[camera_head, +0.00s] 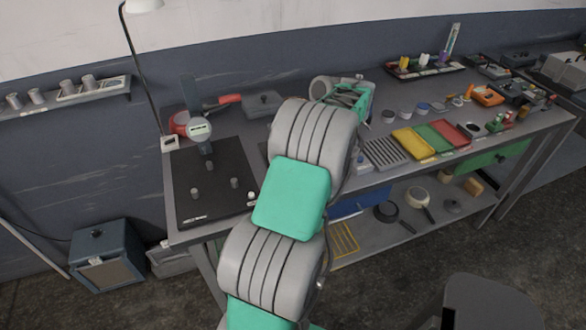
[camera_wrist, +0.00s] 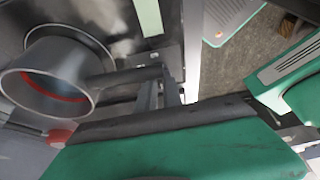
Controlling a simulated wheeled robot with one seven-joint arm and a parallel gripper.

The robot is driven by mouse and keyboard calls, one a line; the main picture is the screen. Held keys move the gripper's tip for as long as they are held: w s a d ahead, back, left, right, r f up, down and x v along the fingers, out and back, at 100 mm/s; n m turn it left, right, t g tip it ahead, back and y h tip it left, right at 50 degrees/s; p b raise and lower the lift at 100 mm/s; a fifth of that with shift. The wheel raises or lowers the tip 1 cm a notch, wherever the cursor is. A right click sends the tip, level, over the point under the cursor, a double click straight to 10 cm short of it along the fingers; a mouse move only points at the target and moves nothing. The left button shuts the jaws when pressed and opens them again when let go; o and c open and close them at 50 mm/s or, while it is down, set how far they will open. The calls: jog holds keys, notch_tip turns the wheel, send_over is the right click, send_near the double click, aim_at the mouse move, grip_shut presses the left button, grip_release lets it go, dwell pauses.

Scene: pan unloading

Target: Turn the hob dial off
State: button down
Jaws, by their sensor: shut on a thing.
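The black hob plate (camera_head: 185,208) lies on the left end of the bench in the head view. Several small grey round pieces stand on it, and a small pale knob (camera_head: 251,195) sits at its right front edge, close to my arm. I cannot tell which is the dial or how it is turned. My gripper (camera_head: 352,97) is over the back of the bench, well right of the hob. It is shut on the handle of a grey round pan (camera_wrist: 55,78), whose inside shows a red ring. The jaws (camera_wrist: 170,88) are partly hidden in the wrist view.
A lamp pole rises at the left. Yellow, green and red trays (camera_head: 413,145) lie right of my arm. My arm hides the bench middle.

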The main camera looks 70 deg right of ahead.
jog(key=c, duration=1.5)
grip_release()
jog(key=p+v, duration=0.5)
jog(key=v, duration=0.2)
jog(key=shift+s+r+p, duration=0.15)
jog(key=shift+r+p, duration=0.15)
jog(key=shift+p, duration=0.05)
jog(key=shift+d, duration=0.1)
